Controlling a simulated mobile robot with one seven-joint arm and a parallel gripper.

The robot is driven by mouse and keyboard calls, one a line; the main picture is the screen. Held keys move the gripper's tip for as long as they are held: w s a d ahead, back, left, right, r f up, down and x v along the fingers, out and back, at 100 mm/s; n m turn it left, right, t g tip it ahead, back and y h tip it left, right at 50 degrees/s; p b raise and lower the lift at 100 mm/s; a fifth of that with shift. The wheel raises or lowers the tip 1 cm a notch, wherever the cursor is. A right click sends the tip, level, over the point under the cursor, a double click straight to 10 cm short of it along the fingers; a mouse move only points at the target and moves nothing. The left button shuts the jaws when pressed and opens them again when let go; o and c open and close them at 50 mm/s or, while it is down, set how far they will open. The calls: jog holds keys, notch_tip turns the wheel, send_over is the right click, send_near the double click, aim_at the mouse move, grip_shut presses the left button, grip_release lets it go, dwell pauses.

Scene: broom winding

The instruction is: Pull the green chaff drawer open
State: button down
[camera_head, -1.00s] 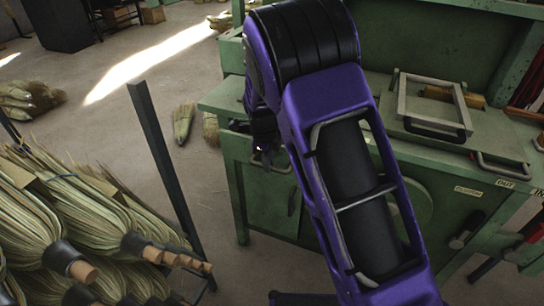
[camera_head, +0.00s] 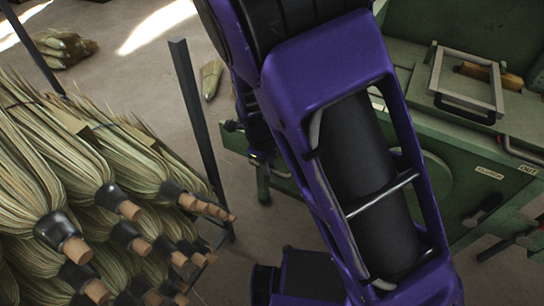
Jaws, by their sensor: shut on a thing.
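The green chaff drawer (camera_head: 237,142) appears as a green panel jutting out past the left leg of the green machine. It looks partly out, though my arm covers most of it and how far is hard to tell. My gripper (camera_head: 259,160) is at the front of this panel, small and dark below my purple arm. It is shut on what looks like the drawer's handle (camera_head: 277,173), a thin metal bar. The fingertips are partly hidden and dark, so the exact grip does not show.
The green machine (camera_head: 437,190) stands to the right, with a framed tray (camera_head: 467,108) on its top and a dark knob lever on its front. Bundled brooms (camera_head: 85,190) and a dark post (camera_head: 199,125) are close on the left. Bare floor lies between post and machine.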

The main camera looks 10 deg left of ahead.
jog(key=c, duration=0.8)
grip_release()
jog(key=s+a+r+p, duration=0.1)
jog(key=s+r+p, duration=0.2)
jog(key=r, duration=1.4)
jog(key=shift+p, duration=0.6)
jog(key=shift+a+r, duration=0.1)
